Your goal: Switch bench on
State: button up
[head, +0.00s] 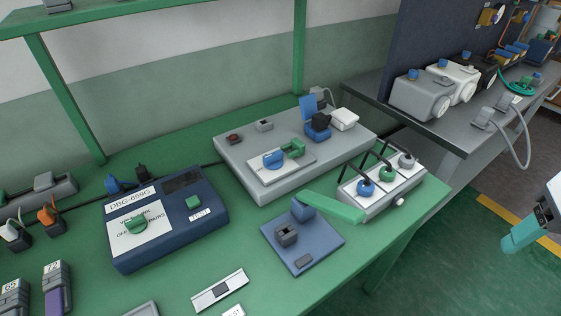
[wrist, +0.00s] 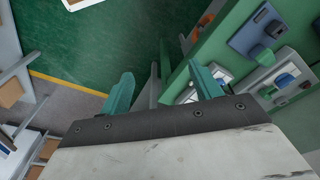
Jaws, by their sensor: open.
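The green bench (head: 170,270) carries several devices, and I cannot tell which part is its switch. A dark blue box (head: 165,225) marked "DBG-659G" has a green rotary knob (head: 137,223) on a white label and a green button (head: 193,202). A grey panel (head: 290,150) behind it bears a blue knob (head: 273,158). In the head view my gripper (head: 522,232) is at the right edge, clear of the bench.
A white-topped box (head: 382,180) with several blue and white knobs stands at the bench's right edge. A grey table (head: 450,125) with grey devices is beyond. Green floor (head: 450,240) with a yellow line is open between my gripper and the bench.

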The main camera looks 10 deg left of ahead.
aim_at(275, 160)
jog(key=k, duration=0.9)
jog(key=z, duration=0.85)
jog(key=i, duration=0.6)
jog(key=u, duration=1.8)
jog(key=i, duration=0.5)
jog(key=u, duration=0.05)
